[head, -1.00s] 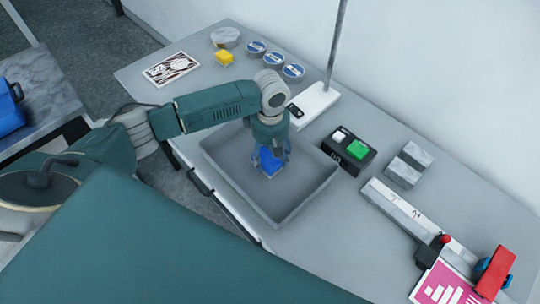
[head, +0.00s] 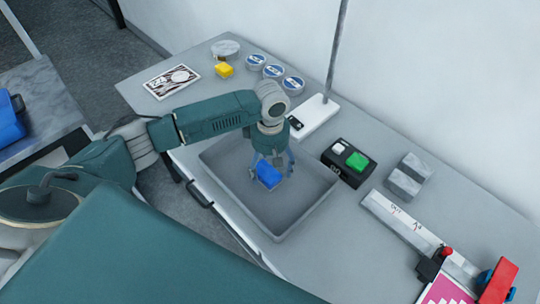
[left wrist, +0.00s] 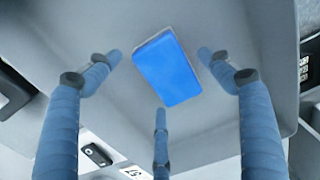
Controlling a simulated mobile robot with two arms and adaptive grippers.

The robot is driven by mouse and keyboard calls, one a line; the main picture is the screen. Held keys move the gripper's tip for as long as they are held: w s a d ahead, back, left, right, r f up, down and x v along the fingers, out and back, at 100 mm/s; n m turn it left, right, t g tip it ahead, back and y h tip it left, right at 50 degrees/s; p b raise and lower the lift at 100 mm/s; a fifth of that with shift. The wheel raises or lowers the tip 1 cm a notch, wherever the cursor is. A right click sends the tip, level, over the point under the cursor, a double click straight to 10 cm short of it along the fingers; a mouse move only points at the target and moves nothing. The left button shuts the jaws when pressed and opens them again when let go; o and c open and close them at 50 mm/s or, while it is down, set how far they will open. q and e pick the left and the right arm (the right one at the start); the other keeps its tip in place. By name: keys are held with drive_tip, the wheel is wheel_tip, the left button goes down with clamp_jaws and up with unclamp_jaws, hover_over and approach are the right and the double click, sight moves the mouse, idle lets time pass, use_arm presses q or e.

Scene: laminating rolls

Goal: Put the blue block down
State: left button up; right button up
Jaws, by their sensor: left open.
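The blue block (head: 268,175) lies in the grey tray (head: 305,207) on the table, under my left gripper. My left gripper (head: 270,163) points down into the tray with its fingers spread. In the left wrist view the blue block (left wrist: 166,68) lies on the tray floor (left wrist: 215,130), between the open fingers of the left gripper (left wrist: 160,75), with gaps between it and the fingertips. My right gripper does not show in either view.
A black box with green and white buttons (head: 349,162) stands right of the tray. A white stand (head: 314,116) with a pole is behind it. A paper trimmer (head: 410,228) lies at right.

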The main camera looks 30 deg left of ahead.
sight(270, 169)
use_arm(q)
wheel_tip(270, 169, up, 11)
drive_tip(key=b, duration=0.1)
drive_tip(key=shift+f, duration=0.1)
idle(0.3)
